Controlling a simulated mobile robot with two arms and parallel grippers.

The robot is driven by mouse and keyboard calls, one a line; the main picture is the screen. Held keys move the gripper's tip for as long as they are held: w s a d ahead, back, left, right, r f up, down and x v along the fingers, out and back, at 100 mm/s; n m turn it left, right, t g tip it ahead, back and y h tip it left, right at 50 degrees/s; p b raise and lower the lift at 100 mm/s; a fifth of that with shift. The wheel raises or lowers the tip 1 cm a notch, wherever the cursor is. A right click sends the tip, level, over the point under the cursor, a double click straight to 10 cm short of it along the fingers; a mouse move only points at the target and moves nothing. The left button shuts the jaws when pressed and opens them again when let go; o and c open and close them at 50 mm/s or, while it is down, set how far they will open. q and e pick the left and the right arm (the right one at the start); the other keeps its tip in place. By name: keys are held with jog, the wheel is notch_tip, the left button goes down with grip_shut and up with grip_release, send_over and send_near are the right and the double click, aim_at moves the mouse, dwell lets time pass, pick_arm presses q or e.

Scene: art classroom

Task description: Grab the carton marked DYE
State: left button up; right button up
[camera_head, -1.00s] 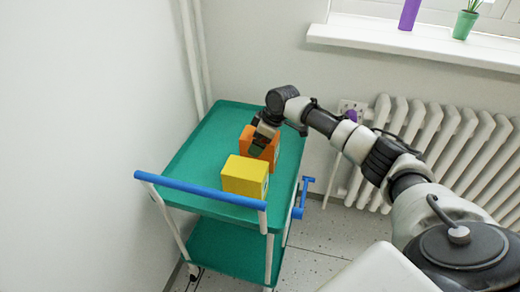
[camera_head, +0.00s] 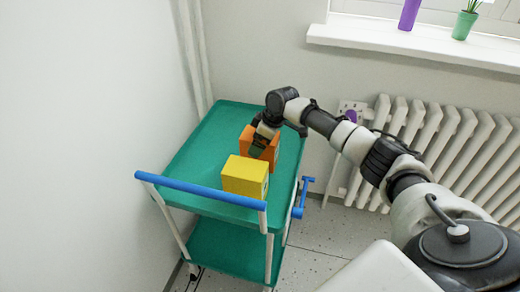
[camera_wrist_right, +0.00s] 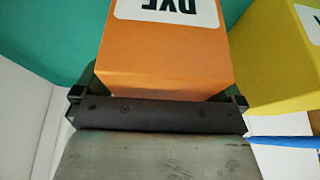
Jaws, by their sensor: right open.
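The orange carton (camera_head: 247,140) stands on the green top of the trolley, behind the yellow carton (camera_head: 245,176). In the right wrist view the orange carton (camera_wrist_right: 165,55) has a white label reading DYE, upside down. My right gripper (camera_head: 260,145) is at the orange carton in the head view and hides part of it. In the wrist view its open jaws (camera_wrist_right: 160,100) sit on either side of the carton's near end. I cannot tell whether the fingers touch it. The yellow carton (camera_wrist_right: 275,60) is close on the right there. My left gripper is out of view.
The green trolley (camera_head: 190,160) has a blue handle (camera_head: 200,188) at its front and a lower shelf (camera_head: 225,248). A white radiator (camera_head: 450,140) and a windowsill (camera_head: 420,47) with pots are at the right. A wall is close on the left.

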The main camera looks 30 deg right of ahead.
jog(key=shift+c, duration=0.2)
jog(key=c, duration=1.1)
jog(key=shift+r, duration=0.1)
